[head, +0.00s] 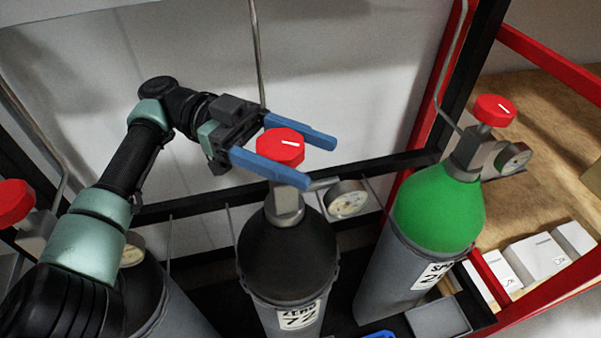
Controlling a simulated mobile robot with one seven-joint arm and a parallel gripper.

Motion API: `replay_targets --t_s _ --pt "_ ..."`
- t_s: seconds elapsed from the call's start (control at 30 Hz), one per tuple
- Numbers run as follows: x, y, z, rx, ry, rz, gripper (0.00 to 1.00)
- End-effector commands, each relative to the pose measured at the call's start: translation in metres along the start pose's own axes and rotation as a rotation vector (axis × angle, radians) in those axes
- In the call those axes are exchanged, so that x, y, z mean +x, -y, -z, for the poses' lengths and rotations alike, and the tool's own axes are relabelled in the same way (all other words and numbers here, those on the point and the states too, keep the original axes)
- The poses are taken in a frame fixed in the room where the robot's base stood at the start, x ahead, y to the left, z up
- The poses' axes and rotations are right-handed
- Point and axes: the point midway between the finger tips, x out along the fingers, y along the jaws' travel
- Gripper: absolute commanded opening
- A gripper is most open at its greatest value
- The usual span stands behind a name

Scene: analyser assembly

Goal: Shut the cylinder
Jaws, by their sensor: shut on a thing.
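My gripper (322,162) has its two blue fingers on either side of the red valve knob (281,146), shut on it. The knob has a white mark on its top that points roughly left to right. It sits on top of the middle cylinder (288,248), which has a black shoulder, a grey body and a label reading "ZERO" and "72". A round gauge (347,199) sticks out to the right of its valve. The far finger hides behind the knob in part.
A green-shouldered cylinder (438,212) with a red knob (494,110) and gauge stands at the right. Another cylinder (172,300) stands at the left, partly behind my arm; a red knob (14,202) shows at the left edge. Black and red frame bars surround the cylinders. White boxes (537,257) sit at the right.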

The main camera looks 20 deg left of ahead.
Motion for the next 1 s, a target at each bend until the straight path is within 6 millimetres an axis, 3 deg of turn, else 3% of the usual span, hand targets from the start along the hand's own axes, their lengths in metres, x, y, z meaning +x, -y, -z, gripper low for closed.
replay_targets --t_s 0.77,0.8,0.93,1.0 --pt "0.0019 -0.0007 0.0013 0.005 -0.002 -0.043 0.15" --pt "0.0019 -0.0007 0.0014 0.005 -0.002 -0.043 0.75" --pt "0.0015 -0.0007 0.0012 0.004 -0.001 -0.042 0.98" --pt "0.0012 -0.0007 0.001 0.003 -0.001 -0.04 1.0"
